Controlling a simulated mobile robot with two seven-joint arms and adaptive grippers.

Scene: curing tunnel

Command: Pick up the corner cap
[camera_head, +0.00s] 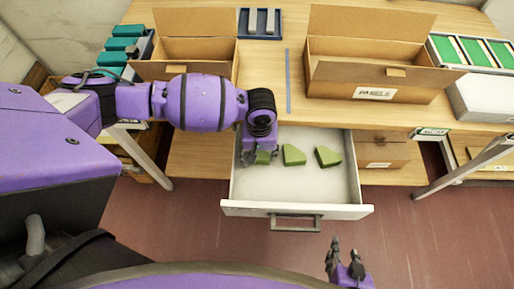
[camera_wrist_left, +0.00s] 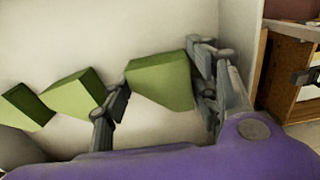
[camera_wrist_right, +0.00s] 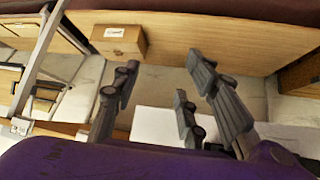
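Several green corner caps lie in the open drawer (camera_head: 300,185). The leftmost cap (camera_head: 263,158) is partly hidden under my left gripper (camera_head: 253,152). In the left wrist view that cap (camera_wrist_left: 162,82) lies between the two spread fingers, which stand close to its sides; I cannot tell whether they touch it. The other caps, a middle one (camera_head: 293,155) and a right one (camera_head: 328,156), lie apart from the gripper; they also show at the left of the left wrist view. My right gripper (camera_head: 345,252) is open and empty, in front of the drawer to the right.
The workbench (camera_head: 272,85) above the drawer holds a left cardboard box (camera_head: 190,52), a right cardboard box (camera_head: 340,85), a blue tray (camera_head: 270,35) and a white box (camera_head: 485,97). The drawer's side walls and front edge surround the caps. The floor in front is clear.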

